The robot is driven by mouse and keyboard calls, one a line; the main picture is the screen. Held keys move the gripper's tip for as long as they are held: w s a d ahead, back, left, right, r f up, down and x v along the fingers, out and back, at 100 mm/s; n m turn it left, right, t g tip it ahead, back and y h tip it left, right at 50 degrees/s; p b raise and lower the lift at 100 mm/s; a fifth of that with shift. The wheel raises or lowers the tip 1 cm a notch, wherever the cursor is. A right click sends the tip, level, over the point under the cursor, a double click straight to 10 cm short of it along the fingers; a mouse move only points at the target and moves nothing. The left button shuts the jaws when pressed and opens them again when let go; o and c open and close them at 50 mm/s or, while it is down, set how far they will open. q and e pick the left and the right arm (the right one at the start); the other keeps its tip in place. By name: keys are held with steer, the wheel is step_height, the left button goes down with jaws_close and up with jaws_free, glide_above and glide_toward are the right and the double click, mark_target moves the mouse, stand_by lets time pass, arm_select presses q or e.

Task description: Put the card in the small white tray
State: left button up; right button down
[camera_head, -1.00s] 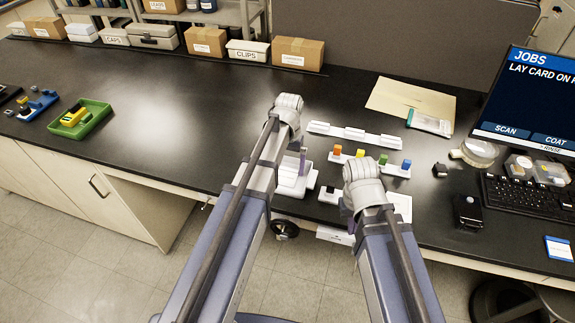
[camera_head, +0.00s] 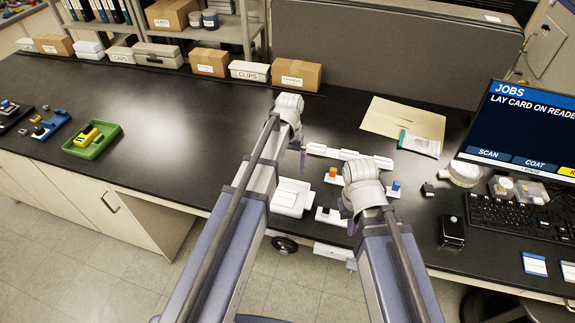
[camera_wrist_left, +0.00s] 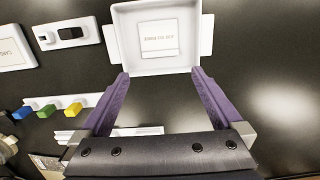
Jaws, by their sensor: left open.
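The small white tray (camera_head: 284,207) sits near the front edge of the bench. In the left wrist view the tray (camera_wrist_left: 203,45) lies beyond my fingertips. A white square with small print (camera_wrist_left: 160,38) lies on its floor; I cannot tell whether it is a card or a label. My left gripper (camera_head: 303,160) is open and empty, above the bench just behind the tray; both purple fingers show in the left wrist view (camera_wrist_left: 160,82). My right gripper (camera_head: 351,228) is mostly hidden behind its own wrist. Two blue-and-white cards (camera_head: 534,264) lie at the far right.
Right of the tray are white stands with coloured blocks (camera_head: 331,172), partly hidden by my right arm. A keyboard (camera_head: 515,215), black device (camera_head: 452,232) and monitor (camera_head: 520,125) stand at the right. A green tray (camera_head: 91,140) lies far left. The left-middle bench is clear.

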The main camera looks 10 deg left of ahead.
arm_select(q)
steer(key=s+d+m, duration=0.1)
steer(key=s+d, duration=0.4)
steer(key=s, duration=0.4)
steer(key=s+d+r+m+y, duration=0.1)
steer(key=s+d+m, duration=0.1)
steer(key=s+d, duration=0.3)
steer(key=s, duration=0.3)
steer(key=shift+s+d+r+t, duration=0.2)
steer(key=shift+s+t, duration=0.15)
steer(key=shift+t, duration=0.05)
steer(key=shift+f, duration=0.15)
